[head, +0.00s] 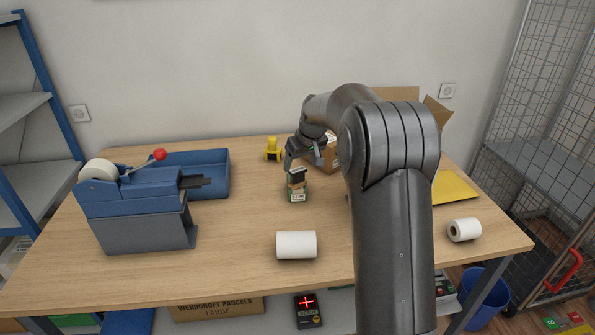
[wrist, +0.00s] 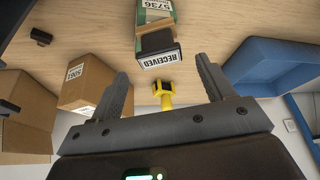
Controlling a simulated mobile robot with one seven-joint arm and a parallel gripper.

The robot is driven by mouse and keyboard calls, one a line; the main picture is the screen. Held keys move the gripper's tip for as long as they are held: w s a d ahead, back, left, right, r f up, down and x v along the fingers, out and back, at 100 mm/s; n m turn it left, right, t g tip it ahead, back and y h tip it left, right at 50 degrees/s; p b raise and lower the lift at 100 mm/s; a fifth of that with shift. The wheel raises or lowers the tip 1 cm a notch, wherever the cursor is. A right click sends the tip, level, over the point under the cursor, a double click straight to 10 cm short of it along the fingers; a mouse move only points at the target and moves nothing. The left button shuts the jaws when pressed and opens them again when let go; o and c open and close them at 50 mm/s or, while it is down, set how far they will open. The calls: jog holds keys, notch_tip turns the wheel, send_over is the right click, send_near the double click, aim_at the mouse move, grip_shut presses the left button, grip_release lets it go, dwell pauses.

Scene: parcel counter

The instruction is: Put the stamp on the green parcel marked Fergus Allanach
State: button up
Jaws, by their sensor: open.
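The stamp (head: 297,175) is a dark block marked RECEIVED; its marked face shows in the wrist view (wrist: 160,58). It appears to stand on top of a small green and brown parcel (head: 297,195). In the wrist view the parcel (wrist: 157,12) has a green side and a white label that seems to read 5736. The name Fergus Allanach cannot be read. My gripper (head: 302,160) is open and empty, just above and behind the stamp. In the wrist view the stamp lies ahead of the two spread fingers (wrist: 162,85), apart from both.
A yellow object (head: 273,149) stands behind the stamp. Brown cartons (wrist: 88,85) stand beside it, partly behind my arm in the head view. A blue tray (head: 205,172) and tape dispenser (head: 135,205) are left. White rolls (head: 296,245) (head: 464,230) and a yellow envelope (head: 453,190) lie nearer and right.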

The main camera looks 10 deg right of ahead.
jog(key=s+r+m, duration=0.1)
jog(key=s+r, duration=0.3)
jog(key=s, duration=0.3)
jog(key=s+r+h, duration=0.1)
jog(key=s+r, duration=0.4)
jog(key=s, duration=0.3)
jog(key=s+r+m, duration=0.1)
jog(key=s+r, duration=0.3)
jog(key=s, duration=0.3)
jog(key=s+f+m, duration=0.1)
jog(key=s+f, duration=0.1)
jog(key=s, duration=0.9)
jog(key=s+d+f+m+t, duration=0.1)
jog(key=s+f, duration=0.2)
jog(key=s, duration=0.9)
jog(key=shift+d+h, duration=0.15)
jog(key=shift+h, duration=0.25)
jog(key=shift+s, duration=0.1)
